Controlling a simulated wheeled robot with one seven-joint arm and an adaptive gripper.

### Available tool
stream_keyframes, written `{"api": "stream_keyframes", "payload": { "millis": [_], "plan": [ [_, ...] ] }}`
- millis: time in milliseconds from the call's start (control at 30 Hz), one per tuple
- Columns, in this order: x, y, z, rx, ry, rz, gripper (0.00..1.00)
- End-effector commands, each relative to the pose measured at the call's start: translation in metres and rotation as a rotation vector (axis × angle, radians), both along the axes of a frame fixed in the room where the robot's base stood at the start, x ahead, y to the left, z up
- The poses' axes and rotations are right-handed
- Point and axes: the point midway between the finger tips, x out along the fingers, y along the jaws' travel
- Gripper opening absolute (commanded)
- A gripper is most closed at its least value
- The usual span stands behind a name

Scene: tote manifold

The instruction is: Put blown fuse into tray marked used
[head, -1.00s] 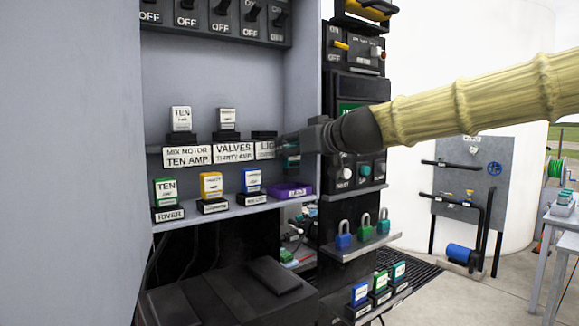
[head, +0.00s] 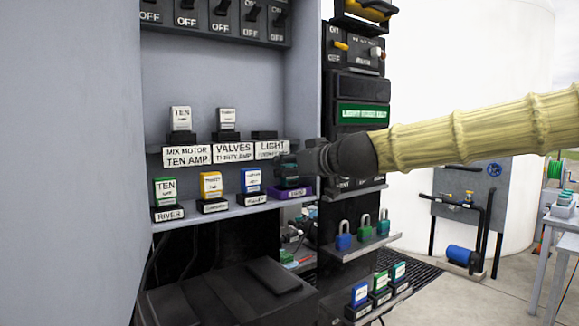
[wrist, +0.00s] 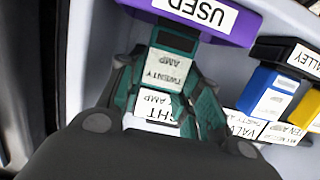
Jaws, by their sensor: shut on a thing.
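My gripper (head: 290,168) is at the lower shelf's right end, directly over the purple tray (head: 299,195). The tray reads USED in the wrist view (wrist: 240,24). In the head view my gripper mostly hides the fuse and part of the tray. The holder (head: 264,134) above the LIGHT label is empty.
White fuses (head: 181,119) stand in the MIX MOTOR and VALVES holders on the upper shelf. Green (head: 165,190), yellow (head: 211,185) and blue (head: 251,180) fuses stand left of the tray. The upper shelf's edge is close above my gripper.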

Motion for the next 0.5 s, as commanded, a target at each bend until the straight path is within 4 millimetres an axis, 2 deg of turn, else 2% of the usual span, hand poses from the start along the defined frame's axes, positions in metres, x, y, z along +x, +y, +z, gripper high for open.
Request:
{"api": "stream_keyframes", "payload": {
  "millis": [33,67,167,500],
  "plan": [
    [-0.0002,0.0003,-0.0023,-0.001,-0.001,0.0,0.11],
    [-0.0002,0.0003,-0.0014,-0.001,-0.001,0.0,0.38],
    [-0.0003,0.0003,-0.0012,-0.001,-0.001,0.0,0.56],
    [-0.0002,0.0002,-0.0001,0.0,0.0,0.0,0.56]
  ]
}}
